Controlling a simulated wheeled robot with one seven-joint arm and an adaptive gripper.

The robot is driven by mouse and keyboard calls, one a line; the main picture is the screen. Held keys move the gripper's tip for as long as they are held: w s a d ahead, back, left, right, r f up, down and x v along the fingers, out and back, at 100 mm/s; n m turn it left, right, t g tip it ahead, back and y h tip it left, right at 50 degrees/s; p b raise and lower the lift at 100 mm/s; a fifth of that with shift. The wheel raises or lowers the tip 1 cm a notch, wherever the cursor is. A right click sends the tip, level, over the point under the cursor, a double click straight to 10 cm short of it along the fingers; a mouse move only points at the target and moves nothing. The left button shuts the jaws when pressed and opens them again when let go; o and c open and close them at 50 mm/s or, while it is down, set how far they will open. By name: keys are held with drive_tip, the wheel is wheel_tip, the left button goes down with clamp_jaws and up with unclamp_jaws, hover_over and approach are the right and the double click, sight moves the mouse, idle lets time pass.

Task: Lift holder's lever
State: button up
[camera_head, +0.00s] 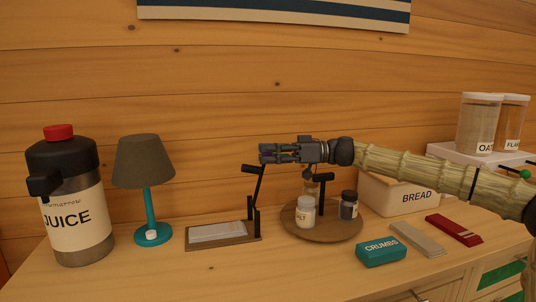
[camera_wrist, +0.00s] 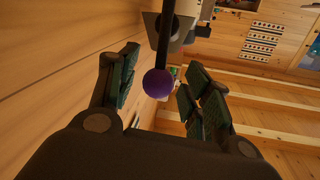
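The holder (camera_head: 250,238) is a dark brown board with a white pad on it and black posts at its right end. Its lever (camera_head: 259,186) is a thin black rod that rises, leaning slightly right, to my gripper. In the wrist view the lever's rod (camera_wrist: 165,45) ends in a purple ball (camera_wrist: 157,83). My gripper (camera_head: 268,153) reaches in from the right, level, above the holder's right end. It is open, with its dark green finger pads (camera_wrist: 160,92) apart on either side of the ball. Gaps show on both sides of the ball. In the head view the fingers mostly hide it.
A brown round tray (camera_head: 320,232) with a salt jar (camera_head: 305,211) and a dark-lidded jar (camera_head: 348,205) stands below my arm. A lamp (camera_head: 144,165) and juice dispenser (camera_head: 72,200) stand left. The bread box (camera_head: 405,196) and crumbs box (camera_head: 381,251) are right. The front-left counter is clear.

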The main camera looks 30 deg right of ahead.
drive_tip(key=shift+r, duration=0.1)
wheel_tip(320, 180, up, 10)
drive_tip(key=shift+f, duration=0.1)
idle(0.5)
drive_tip(key=shift+c, duration=0.5)
